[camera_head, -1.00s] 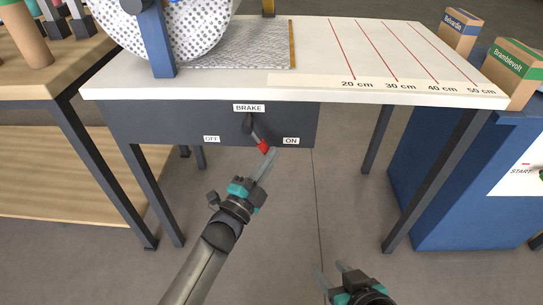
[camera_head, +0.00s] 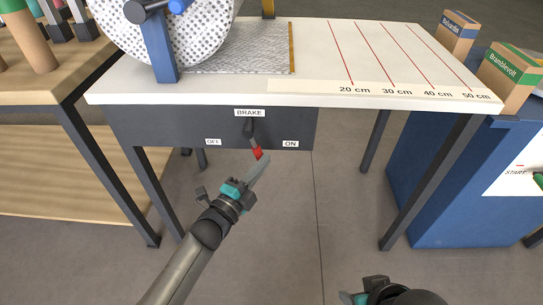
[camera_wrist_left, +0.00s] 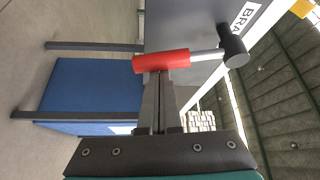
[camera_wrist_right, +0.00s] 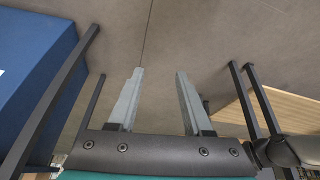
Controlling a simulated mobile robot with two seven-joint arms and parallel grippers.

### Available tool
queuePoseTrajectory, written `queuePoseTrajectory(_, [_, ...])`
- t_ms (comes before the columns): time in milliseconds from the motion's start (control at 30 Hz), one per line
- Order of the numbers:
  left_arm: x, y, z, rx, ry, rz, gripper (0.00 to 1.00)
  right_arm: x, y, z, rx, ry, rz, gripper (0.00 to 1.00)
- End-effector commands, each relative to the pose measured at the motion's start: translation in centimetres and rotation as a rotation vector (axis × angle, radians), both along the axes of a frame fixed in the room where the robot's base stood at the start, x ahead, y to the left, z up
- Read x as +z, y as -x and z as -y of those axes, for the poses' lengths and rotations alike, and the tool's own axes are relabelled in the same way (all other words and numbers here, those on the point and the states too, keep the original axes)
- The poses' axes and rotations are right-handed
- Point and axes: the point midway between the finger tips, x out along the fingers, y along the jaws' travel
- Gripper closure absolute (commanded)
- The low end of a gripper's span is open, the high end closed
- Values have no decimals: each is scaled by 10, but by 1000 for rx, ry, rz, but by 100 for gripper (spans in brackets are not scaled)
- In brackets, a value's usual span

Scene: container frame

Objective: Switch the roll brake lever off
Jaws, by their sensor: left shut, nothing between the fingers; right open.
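The brake lever (camera_head: 257,153) has a red grip and a dark pivot under the BRAKE label on the grey panel (camera_head: 180,126). It hangs down, tilted slightly right, between the OFF label (camera_head: 213,142) and the ON label (camera_head: 291,144). My left gripper (camera_head: 263,164) is shut and empty, with its fingertips against or very close to the right side of the red grip. In the left wrist view the red grip (camera_wrist_left: 160,60) lies across the closed fingertips (camera_wrist_left: 159,76). My right gripper (camera_wrist_right: 159,72) is open and empty, low at the bottom of the head view.
The white tabletop (camera_head: 320,60) above the panel carries a large patterned roll (camera_head: 200,25) and red distance lines. A blue cabinet (camera_head: 430,190) with boxes stands right, a wooden shelf unit (camera_head: 60,175) left. The floor in front of the panel is free.

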Motion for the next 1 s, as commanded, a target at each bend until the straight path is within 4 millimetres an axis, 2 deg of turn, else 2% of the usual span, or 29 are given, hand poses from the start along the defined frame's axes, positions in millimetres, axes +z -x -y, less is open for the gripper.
queuePoseTrajectory(367, [-2,0,-20,3,-219,-2,100,-53,1,-1,3,9,-81,50])
queuePoseTrajectory(600, [-2,-1,-33,2,-369,-1,100,-92,13,1,5,16,-138,50])
queuePoseTrajectory(1000, [0,-1,-51,2,-579,0,100,-145,42,10,9,33,-202,50])
